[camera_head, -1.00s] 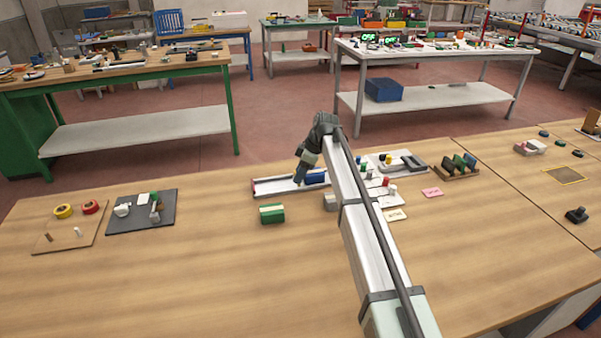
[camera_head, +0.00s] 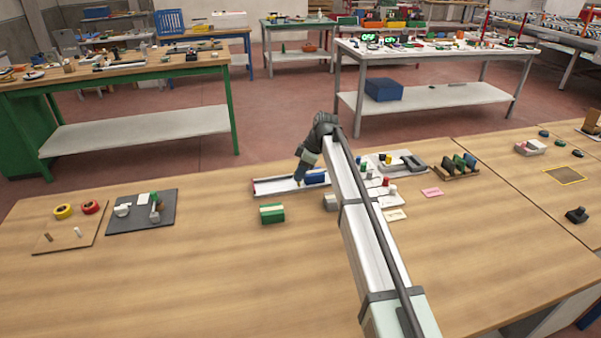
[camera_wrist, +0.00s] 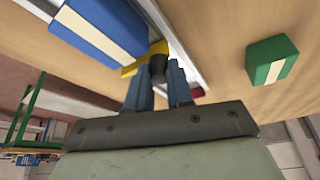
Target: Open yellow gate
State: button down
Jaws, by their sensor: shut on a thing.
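The yellow gate (camera_wrist: 160,48) shows in the wrist view as a small yellow piece with a dark knob (camera_wrist: 157,68), at a pale track. My gripper (camera_wrist: 158,82) has its two blue fingers on either side of the knob, closed on it. Part of the gate is hidden behind the knob and fingers. In the head view my gripper (camera_head: 299,180) reaches down at the white track (camera_head: 275,187), and the gate cannot be made out there. A blue block (camera_head: 315,178) with a white band (camera_wrist: 97,29) sits beside the gripper at the track.
A green block with a pale stripe (camera_head: 272,213) stands on the table in front of the track. The track has a red end (camera_wrist: 197,92). A grey block, cards and small parts lie right of the track. The table's front left is clear.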

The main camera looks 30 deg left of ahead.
jog(key=w+a, duration=0.5)
dwell(0.3)
jog(key=c, duration=1)
grip_release()
jog(key=shift+d+r, duration=0.1)
jog(key=shift+r, duration=0.05)
jog(key=v, duration=1.3)
jog(key=shift+d+r, duration=0.2)
jog(key=shift+w, duration=0.15)
